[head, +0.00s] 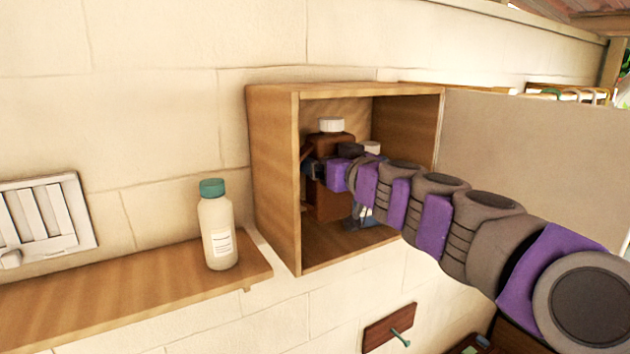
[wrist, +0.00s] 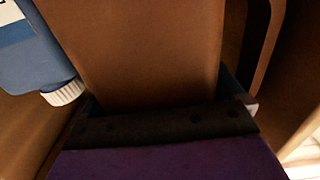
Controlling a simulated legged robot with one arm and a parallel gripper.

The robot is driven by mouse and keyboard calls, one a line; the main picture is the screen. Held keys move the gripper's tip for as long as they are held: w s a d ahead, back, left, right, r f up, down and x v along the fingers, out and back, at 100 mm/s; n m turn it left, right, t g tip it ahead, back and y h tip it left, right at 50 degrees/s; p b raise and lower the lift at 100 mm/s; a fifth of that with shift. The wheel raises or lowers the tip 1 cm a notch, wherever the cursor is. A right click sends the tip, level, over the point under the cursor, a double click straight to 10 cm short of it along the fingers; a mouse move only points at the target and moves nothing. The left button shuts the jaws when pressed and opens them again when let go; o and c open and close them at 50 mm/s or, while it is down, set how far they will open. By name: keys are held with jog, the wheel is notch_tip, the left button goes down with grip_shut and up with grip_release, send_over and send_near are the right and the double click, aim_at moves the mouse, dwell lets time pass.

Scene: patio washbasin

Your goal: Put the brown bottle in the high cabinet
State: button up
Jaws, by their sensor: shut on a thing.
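The brown bottle (head: 327,204) with a white cap is inside the open wooden cabinet (head: 272,180) on the wall, upright in the head view. My gripper (head: 325,170) reaches into the cabinet and is shut on the bottle. In the wrist view the brown bottle (wrist: 145,50) fills the middle, close against my gripper (wrist: 165,110). My arm hides part of the bottle and of the cabinet's inside. I cannot tell whether the bottle's base touches the cabinet floor.
A blue bottle with a white cap (wrist: 35,55) lies close left in the wrist view. A white bottle with a green cap (head: 217,230) stands on the wooden shelf (head: 120,290) left of the cabinet. The cabinet door (head: 535,160) is open at the right, behind my arm.

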aim_at(339, 200)
jog(key=w+a+f+b, duration=0.1)
jog(key=w+a+f, duration=0.1)
jog(key=f, duration=0.5)
jog(key=shift+w, duration=0.75)
jog(key=shift+a+b, duration=0.1)
jog(key=shift+b, duration=0.25)
jog(key=o, duration=1.4)
jog(key=shift+s, duration=0.1)
jog(key=b+v, duration=0.1)
jog(key=v, duration=1)
jog(key=shift+s+d+b, duration=0.15)
jog(key=shift+d+b, duration=0.15)
jog(key=shift+b, duration=0.05)
jog(key=shift+s+d, duration=0.1)
jog(key=shift+s, duration=0.05)
